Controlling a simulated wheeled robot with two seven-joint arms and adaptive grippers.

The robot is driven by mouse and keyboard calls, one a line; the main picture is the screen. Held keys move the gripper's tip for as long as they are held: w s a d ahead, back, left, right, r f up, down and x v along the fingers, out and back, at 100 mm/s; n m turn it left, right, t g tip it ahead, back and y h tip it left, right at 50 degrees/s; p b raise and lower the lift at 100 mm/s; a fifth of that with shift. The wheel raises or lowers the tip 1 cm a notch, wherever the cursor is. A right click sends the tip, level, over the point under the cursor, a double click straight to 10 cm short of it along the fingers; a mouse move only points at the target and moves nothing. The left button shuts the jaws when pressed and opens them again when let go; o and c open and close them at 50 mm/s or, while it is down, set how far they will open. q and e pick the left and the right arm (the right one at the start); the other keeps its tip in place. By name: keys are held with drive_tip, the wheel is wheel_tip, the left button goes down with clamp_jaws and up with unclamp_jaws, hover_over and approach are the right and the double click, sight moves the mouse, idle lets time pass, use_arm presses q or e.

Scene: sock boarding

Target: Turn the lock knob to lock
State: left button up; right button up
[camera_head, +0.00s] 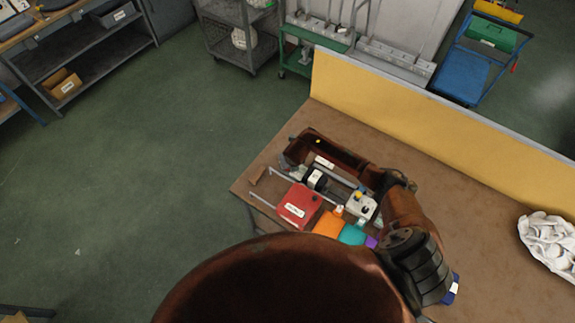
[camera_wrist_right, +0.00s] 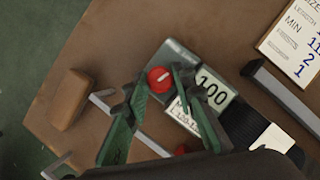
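The lock knob (camera_wrist_right: 159,80) is round and red with a white mark across its top. My right gripper (camera_wrist_right: 160,82) is open, with one green finger on each side of the knob. Whether the fingers touch it I cannot tell. In the head view my right arm reaches over the table, and its fingers and the knob are hidden there. My left gripper is not in view.
A wooden block (camera_wrist_right: 70,98) and metal rods (camera_wrist_right: 130,125) lie near the knob. On the table (camera_head: 480,215) are a red box (camera_head: 299,205), a white box with a yellow knob (camera_head: 360,206), and orange and teal pieces (camera_head: 328,225). A white bundle (camera_head: 547,242) lies at the right.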

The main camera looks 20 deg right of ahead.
drive_tip(key=o, duration=0.4)
drive_tip(key=shift+c, duration=0.2)
drive_tip(key=shift+v, duration=4)
